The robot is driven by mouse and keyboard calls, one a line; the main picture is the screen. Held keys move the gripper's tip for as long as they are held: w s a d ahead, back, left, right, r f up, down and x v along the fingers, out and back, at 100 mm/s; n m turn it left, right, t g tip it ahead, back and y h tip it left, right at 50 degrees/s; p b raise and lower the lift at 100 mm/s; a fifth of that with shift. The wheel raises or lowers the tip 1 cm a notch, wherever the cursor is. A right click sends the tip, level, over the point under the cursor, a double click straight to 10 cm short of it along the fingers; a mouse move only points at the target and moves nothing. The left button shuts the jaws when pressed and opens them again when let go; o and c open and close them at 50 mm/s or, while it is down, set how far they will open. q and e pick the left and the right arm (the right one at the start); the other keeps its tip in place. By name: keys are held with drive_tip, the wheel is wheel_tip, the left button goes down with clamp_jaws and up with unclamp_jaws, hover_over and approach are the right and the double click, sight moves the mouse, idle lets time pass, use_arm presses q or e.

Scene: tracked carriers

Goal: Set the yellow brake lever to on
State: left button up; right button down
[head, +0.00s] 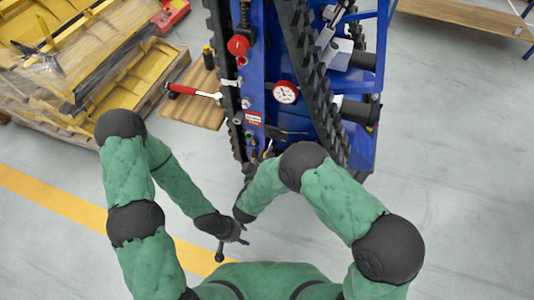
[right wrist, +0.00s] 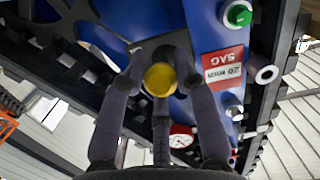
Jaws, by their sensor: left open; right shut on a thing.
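The yellow brake lever shows in the right wrist view as a round yellow knob (right wrist: 160,79) between my right gripper's fingers. My right gripper (right wrist: 160,70) is shut on it, in front of the blue carrier panel. In the head view my right gripper (head: 256,163) is partly hidden at the near end of the blue tracked carrier (head: 270,60). The lever's shaft and its on or off position cannot be made out. My left gripper (head: 232,235) is open and empty, low in the head view, over the floor and apart from the carrier.
A red-rimmed gauge (head: 285,92) and a red knob (head: 238,46) sit on the carrier. A red SAG label (right wrist: 222,68) and a green fitting (right wrist: 239,15) are near the lever. A red-handled wrench (head: 195,91) and pallets with yellow parts (head: 120,80) lie left. Floor is clear right.

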drive_tip(key=shift+a+f, duration=0.1)
drive_tip(key=shift+f, duration=0.8)
drive_tip(key=shift+w+f+b, duration=0.1)
drive_tip(key=shift+f+b, duration=0.05)
drive_tip(key=shift+b, duration=0.15)
drive_tip(key=c, duration=1)
unclamp_jaws()
drive_tip(key=shift+c, duration=0.2)
drive_tip(key=shift+w+a, duration=0.1)
drive_tip(key=shift+w, duration=0.05)
drive_tip(key=v, duration=0.7)
drive_tip(key=shift+s, duration=0.25)
